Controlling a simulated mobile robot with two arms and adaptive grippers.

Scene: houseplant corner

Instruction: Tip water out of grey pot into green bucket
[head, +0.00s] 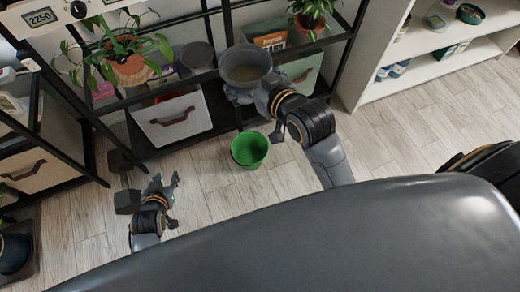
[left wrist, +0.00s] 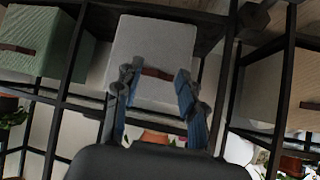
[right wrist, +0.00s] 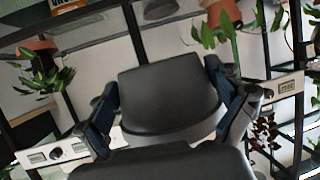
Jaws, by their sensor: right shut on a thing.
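The grey pot (head: 247,82) is in the head view, upright or nearly so, with a murky surface visible inside its rim. My right gripper (head: 262,97) is shut on its near side. In the right wrist view the dark pot (right wrist: 170,92) fills the space between the fingers. The green bucket (head: 249,150) stands on the floor, below and nearer than the pot, and looks empty. My left gripper (head: 168,190) is open and empty, low over the floor to the left of the bucket. In the left wrist view its fingers (left wrist: 155,110) are apart.
A black shelf rack behind holds a potted plant (head: 130,70), another grey pot (head: 197,57), a white box (head: 172,118) and a green box (head: 301,72). A dark blocky object (head: 122,161) is left of my left gripper. Wooden floor (head: 400,130) is clear to the right.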

